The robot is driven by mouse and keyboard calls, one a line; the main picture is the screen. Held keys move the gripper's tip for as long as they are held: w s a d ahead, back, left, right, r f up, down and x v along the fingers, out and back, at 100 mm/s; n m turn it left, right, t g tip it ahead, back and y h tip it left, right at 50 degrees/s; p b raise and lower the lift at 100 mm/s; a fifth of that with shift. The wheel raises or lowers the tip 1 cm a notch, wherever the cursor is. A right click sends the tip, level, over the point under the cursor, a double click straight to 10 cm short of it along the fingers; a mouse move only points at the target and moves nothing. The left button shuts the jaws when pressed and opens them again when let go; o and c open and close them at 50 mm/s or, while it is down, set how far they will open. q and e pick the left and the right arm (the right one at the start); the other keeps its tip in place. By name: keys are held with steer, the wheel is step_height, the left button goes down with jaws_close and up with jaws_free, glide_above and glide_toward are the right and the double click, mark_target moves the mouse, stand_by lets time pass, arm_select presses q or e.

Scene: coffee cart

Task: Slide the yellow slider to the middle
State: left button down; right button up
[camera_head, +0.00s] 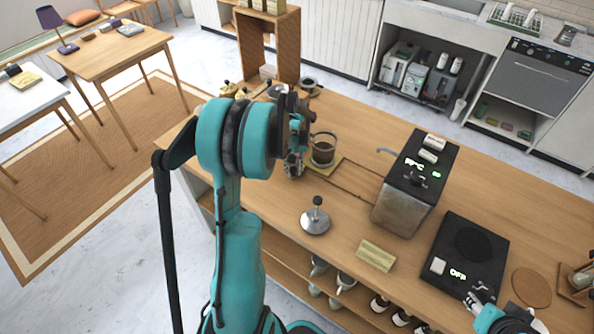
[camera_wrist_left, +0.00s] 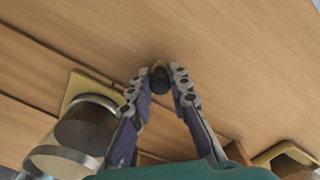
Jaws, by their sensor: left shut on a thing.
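A flat yellow plate (camera_wrist_left: 82,88) lies along the grooves in the wooden counter in the left wrist view, with a glass vessel of dark liquid (camera_wrist_left: 84,130) on it. In the head view the yellow plate (camera_head: 337,160) shows partly, under the glass vessel (camera_head: 323,150). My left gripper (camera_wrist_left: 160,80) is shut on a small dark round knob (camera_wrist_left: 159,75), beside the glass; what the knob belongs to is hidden. In the head view my left gripper (camera_head: 293,167) is just left of the glass. My right gripper (camera_head: 479,297) is at the lower right; its opening is unclear.
A metal plunger disc (camera_head: 316,221) and a yellowish ridged block (camera_head: 376,255) lie near the front edge. A boxy kettle unit (camera_head: 410,190) and a black scale-like unit (camera_head: 462,250) stand to the right. Another yellow-edged tray (camera_wrist_left: 284,152) shows in the left wrist view.

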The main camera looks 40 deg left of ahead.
arm_select(q)
steer(key=c, duration=1.4)
jaws_free()
step_height(320, 180, up, 12)
steer(key=shift+d, duration=0.1)
steer(key=s+d+r+m+t+b, duration=0.1)
steer(key=s+d+r+m, duration=0.1)
steer(key=d, duration=0.4)
steer(key=s+d+r+m+t, duration=0.1)
steer(key=s+d+m+t, duration=0.15)
steer(key=d, duration=0.45)
steer(key=s+d+f+m+t, duration=0.1)
steer(key=s+d, duration=0.2)
steer(key=s+d+f+m+t+b, duration=0.1)
steer(key=s+d+m, duration=0.1)
steer(key=s+d, duration=0.1)
steer(key=s+d+f+m+t+b, duration=0.1)
steer(key=s+d+f+m, duration=0.1)
steer(key=d, duration=0.3)
steer(key=shift+s+d+t, duration=0.2)
steer(key=shift+s+t, duration=0.15)
steer(key=shift+s, duration=0.35)
